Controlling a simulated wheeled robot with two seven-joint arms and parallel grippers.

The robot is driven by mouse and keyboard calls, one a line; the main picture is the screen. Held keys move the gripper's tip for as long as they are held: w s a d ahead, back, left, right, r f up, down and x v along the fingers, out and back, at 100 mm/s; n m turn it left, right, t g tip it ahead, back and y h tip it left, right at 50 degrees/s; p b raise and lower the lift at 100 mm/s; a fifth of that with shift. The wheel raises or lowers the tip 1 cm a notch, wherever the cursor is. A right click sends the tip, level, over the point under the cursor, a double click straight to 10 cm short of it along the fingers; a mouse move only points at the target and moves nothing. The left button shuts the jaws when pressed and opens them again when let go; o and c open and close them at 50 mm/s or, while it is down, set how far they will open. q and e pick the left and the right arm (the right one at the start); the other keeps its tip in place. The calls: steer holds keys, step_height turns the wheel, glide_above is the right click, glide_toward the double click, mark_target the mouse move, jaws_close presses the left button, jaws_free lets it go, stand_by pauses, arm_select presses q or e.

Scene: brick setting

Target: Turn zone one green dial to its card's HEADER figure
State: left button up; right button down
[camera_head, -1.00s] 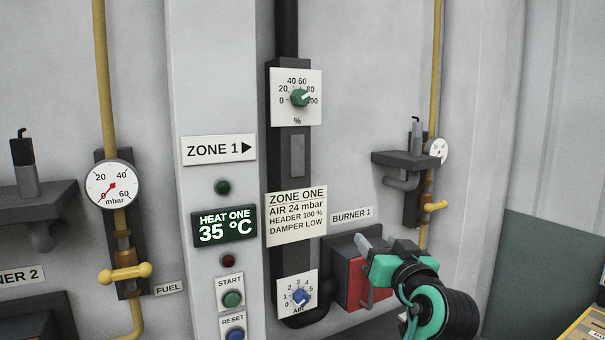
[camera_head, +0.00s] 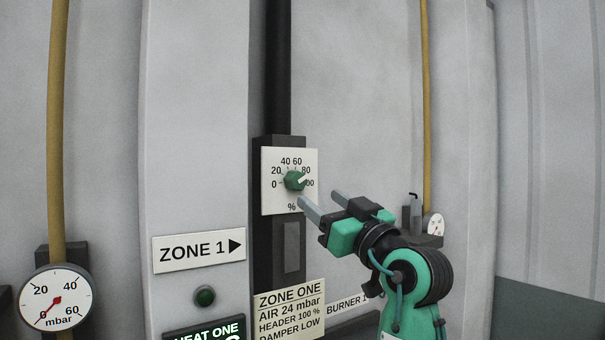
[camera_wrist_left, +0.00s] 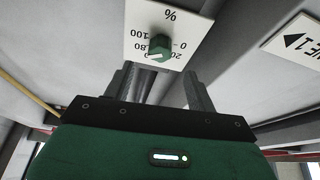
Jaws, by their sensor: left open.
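The green dial (camera_head: 294,181) sits on a white percent plate (camera_head: 268,203) on the dark duct. The zone one card (camera_head: 290,300) below reads HEADER 100 %, AIR 24 mbar, DAMPER LOW. My left gripper (camera_head: 320,199) is open and empty, its fingertips just below and to the right of the dial, apart from it as far as I can tell. In the left wrist view the dial (camera_wrist_left: 160,46) appears upside down beyond the two spread fingers (camera_wrist_left: 158,76). My right gripper is not in view.
A ZONE 1 sign (camera_head: 198,250) and a green lamp (camera_head: 205,296) are on the pillar to the left. A pressure gauge (camera_head: 57,298) is at the lower left. Yellow pipes (camera_head: 426,100) run up the wall.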

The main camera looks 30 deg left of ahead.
mark_target(300, 184)
arm_select(q)
steer(key=p+x, duration=0.2)
steer(key=x, duration=0.4)
steer(key=shift+r+p, duration=0.2)
steer(key=shift+p, duration=0.2)
steer(key=shift+w+a+r, duration=0.1)
steer(key=shift+w+a, duration=0.1)
steer(key=shift+a, duration=0.45)
steer(key=c, duration=1)
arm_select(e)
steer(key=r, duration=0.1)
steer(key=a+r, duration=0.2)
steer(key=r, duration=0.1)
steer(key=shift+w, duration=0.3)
